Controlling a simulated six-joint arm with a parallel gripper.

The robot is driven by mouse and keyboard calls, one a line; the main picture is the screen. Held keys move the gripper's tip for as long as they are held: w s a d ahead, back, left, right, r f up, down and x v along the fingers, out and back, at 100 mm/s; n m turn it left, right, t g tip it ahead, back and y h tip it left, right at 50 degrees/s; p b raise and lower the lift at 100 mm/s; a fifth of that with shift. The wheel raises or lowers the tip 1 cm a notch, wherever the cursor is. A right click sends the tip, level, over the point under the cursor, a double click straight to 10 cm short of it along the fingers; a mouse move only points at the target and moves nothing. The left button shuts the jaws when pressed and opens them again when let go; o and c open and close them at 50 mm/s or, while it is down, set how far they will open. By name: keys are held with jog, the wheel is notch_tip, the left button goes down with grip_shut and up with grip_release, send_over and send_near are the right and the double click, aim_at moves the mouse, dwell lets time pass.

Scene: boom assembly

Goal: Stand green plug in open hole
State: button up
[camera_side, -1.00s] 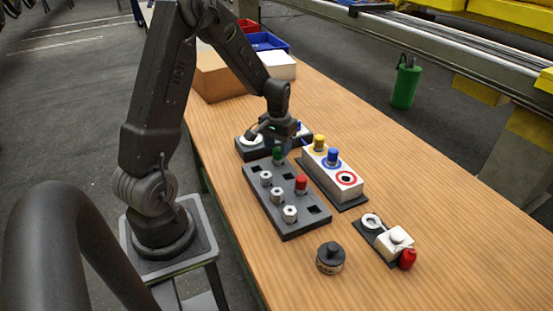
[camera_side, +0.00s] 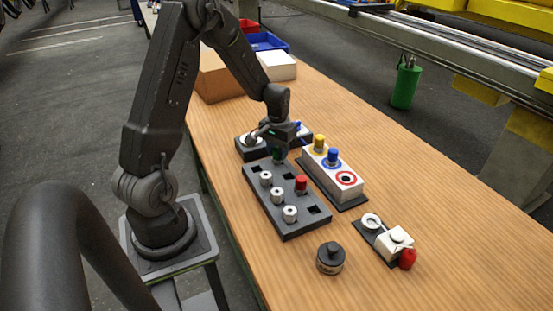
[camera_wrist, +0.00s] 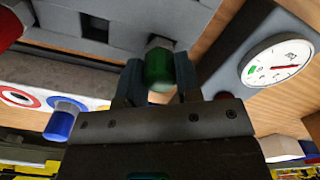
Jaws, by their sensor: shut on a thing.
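My gripper (camera_side: 279,151) is shut on the green plug (camera_wrist: 160,68) at the far end of the dark grey tray (camera_side: 262,207). The fingers mostly hide the plug in the side view. In the wrist view it sits between them with its pale metal end toward the tray; I cannot tell whether it is clear of its tray hole. The white box (camera_side: 322,178) right of the tray holds a yellow plug (camera_side: 319,143) and a blue plug (camera_side: 332,157) upright. Its near hole, inside a red ring (camera_side: 346,178), is open.
A red plug (camera_side: 301,183) and several metal pieces (camera_side: 290,213) stand in the tray. A round gauge (camera_wrist: 277,60) is close beside the gripper. A black knob (camera_side: 330,257) and a white fixture with a red part (camera_side: 407,258) are nearer. The table's right side is clear.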

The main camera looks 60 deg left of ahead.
jog(key=shift+r, duration=3.3)
jog(key=shift+c, duration=0.2)
jog(key=shift+r, duration=0.1)
notch_tip(320, 180, up, 10)
jog(key=w+d+m, duration=0.6)
jog(key=w+d, duration=0.6)
jog(key=d, duration=0.5)
notch_tip(320, 180, down, 10)
jog(key=shift+d, duration=0.25)
jog(key=shift+f, duration=0.8)
jog(key=shift+f, duration=0.4)
